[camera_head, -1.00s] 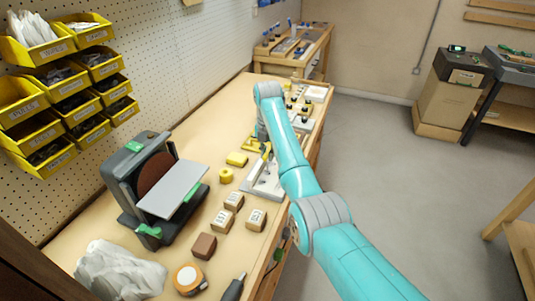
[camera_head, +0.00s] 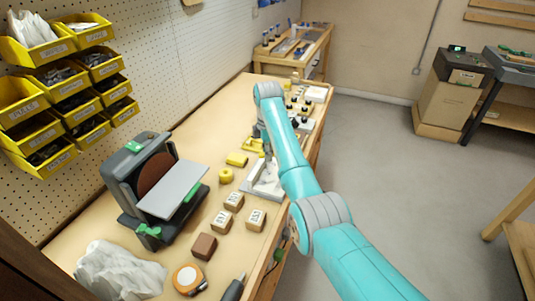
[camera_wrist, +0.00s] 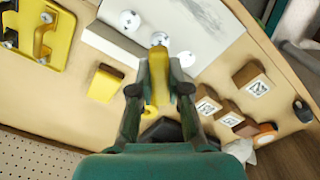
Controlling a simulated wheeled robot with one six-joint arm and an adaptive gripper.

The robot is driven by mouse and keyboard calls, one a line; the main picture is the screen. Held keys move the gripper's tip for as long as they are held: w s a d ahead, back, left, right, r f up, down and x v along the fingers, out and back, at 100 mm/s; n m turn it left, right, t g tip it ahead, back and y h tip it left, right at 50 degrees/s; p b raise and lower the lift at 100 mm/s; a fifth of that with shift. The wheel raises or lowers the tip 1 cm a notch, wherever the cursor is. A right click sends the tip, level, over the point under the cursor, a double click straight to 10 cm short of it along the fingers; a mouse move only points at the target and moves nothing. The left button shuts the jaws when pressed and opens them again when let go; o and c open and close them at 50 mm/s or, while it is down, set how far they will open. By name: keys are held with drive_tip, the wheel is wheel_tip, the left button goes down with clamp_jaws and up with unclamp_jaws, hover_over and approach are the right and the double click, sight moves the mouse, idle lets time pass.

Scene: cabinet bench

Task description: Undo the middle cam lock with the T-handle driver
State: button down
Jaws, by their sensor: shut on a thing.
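My gripper (camera_wrist: 160,90) is shut on the yellow T-handle driver (camera_wrist: 158,68), which points away from the camera. The pale panel (camera_wrist: 205,22) carries a row of three round silver cam locks. The middle cam lock (camera_wrist: 159,38) shows just beyond the driver's end; I cannot tell whether the tip touches it. One outer cam lock (camera_wrist: 129,20) is up and left, the other (camera_wrist: 186,59) down and right. In the head view the panel (camera_head: 262,188) lies on the bench beneath my forearm, which hides much of the gripper and driver.
A yellow block (camera_wrist: 105,83) lies left of the driver. A yellow plate with handles (camera_wrist: 32,30) is at upper left. Several labelled wooden blocks (camera_head: 234,201) stand near the panel. A disc sander (camera_head: 155,185) stands on the left of the bench. The bench's right edge is close.

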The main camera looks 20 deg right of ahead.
drive_tip(key=m, duration=1.1)
drive_tip(key=shift+m, duration=0.3)
drive_tip(key=m, duration=0.8)
drive_tip(key=shift+f, duration=0.1)
drive_tip(key=shift+f, duration=0.35)
drive_tip(key=shift+f, duration=0.2)
idle(1.5)
